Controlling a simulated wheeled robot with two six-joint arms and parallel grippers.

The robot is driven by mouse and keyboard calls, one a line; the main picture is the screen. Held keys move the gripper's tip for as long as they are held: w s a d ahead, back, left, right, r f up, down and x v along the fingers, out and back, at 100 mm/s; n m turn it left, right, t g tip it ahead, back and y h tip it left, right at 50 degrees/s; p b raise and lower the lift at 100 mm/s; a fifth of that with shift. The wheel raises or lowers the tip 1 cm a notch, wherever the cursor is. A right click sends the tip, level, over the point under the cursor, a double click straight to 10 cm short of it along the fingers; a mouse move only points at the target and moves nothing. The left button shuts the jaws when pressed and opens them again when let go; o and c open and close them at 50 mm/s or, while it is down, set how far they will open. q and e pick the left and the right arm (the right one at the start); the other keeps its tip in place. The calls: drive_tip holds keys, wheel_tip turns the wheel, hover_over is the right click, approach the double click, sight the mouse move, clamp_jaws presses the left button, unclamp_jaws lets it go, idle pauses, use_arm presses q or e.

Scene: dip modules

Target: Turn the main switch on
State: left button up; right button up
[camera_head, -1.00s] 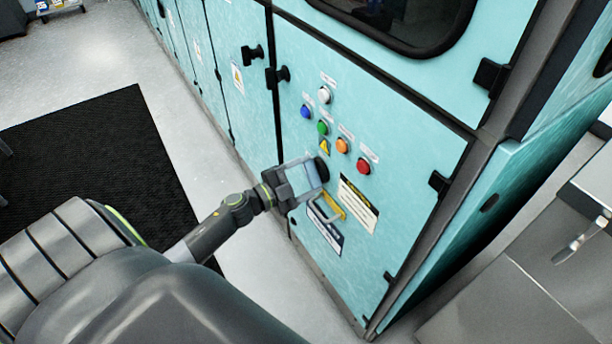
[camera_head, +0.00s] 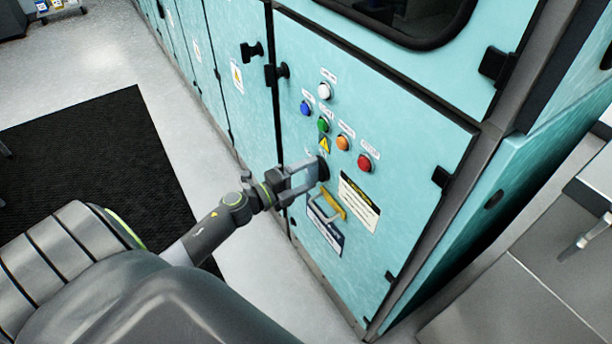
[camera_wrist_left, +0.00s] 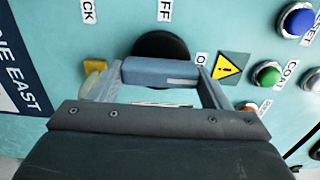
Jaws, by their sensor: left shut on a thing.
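The main switch is a round black dial (camera_head: 323,169) on the teal cabinet door, with a blue-grey handle bar (camera_wrist_left: 158,72) that shows in the left wrist view. My left gripper (camera_head: 305,176) is shut on this bar, one finger at each end. In the wrist view the bar lies across the picture, and its white mark is on the right half, toward a partly hidden label beginning with O (camera_wrist_left: 201,58). An OFF label (camera_wrist_left: 164,10) is above the dial and a label ending in CK (camera_wrist_left: 88,10) is at upper left. My right gripper is out of view.
White (camera_head: 324,91), blue (camera_head: 306,108), green (camera_head: 323,124), orange (camera_head: 343,143) and red (camera_head: 364,162) buttons are close above and right of the switch. A yellow part with a grey loop (camera_head: 327,207) is just below. Open floor is left of the cabinet (camera_head: 405,240).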

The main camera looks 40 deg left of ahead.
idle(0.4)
use_arm(q)
drive_tip(key=o, duration=1)
drive_tip(key=shift+s, duration=0.1)
drive_tip(key=b+v, duration=0.1)
drive_tip(key=v, duration=1.6)
drive_tip(key=shift+s+a+f+b, duration=0.1)
drive_tip(key=shift+s+a+b, duration=0.05)
drive_tip(key=shift+b, duration=0.2)
